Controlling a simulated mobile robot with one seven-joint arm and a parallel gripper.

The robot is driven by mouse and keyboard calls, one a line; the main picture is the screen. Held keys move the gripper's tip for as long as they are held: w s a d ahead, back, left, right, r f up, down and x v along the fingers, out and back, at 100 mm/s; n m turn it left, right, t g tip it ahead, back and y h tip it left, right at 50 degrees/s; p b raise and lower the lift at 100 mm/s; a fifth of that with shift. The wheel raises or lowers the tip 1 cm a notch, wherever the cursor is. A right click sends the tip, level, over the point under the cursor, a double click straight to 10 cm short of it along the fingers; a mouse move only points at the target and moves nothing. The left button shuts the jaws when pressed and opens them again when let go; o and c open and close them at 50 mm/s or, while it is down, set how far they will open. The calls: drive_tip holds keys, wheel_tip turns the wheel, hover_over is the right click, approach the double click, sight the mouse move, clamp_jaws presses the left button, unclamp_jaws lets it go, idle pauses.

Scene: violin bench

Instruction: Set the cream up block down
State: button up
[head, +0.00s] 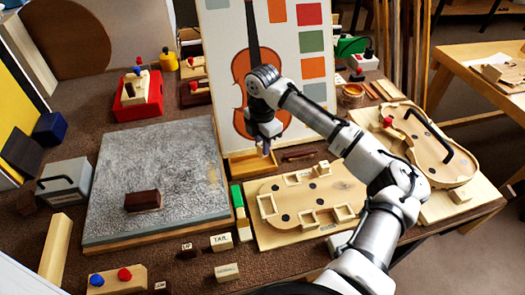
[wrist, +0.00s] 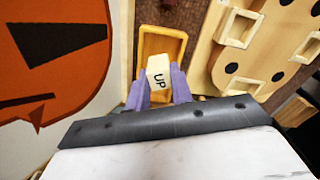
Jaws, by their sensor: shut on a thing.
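The cream up block (wrist: 158,78) is between the purple fingers of my gripper (wrist: 158,88) in the wrist view, with the letters UP facing the camera. My gripper is shut on it. A small yellow wooden tray (wrist: 146,41) lies beyond and below the block in that view. In the head view my gripper (head: 265,150) points down over the tray (head: 238,168), in front of the violin picture board. The block is hard to make out there. I cannot tell whether the block touches the tray.
A wooden mould board (head: 262,236) with several small frames lies right of the tray. A grey stone slab (head: 120,165) with a dark brown block (head: 143,201) is at left. The violin board (head: 215,75) rises behind. A cream TAIL block (head: 221,241) stands at the front.

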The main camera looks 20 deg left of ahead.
drive_tip(key=shift+f, duration=2)
drive_tip(key=shift+f, duration=0.1)
drive_tip(key=o, duration=0.9)
wheel_tip(320, 180, up, 12)
drive_tip(key=shift+r+b, duration=0.1)
drive_tip(key=shift+b, duration=0.75)
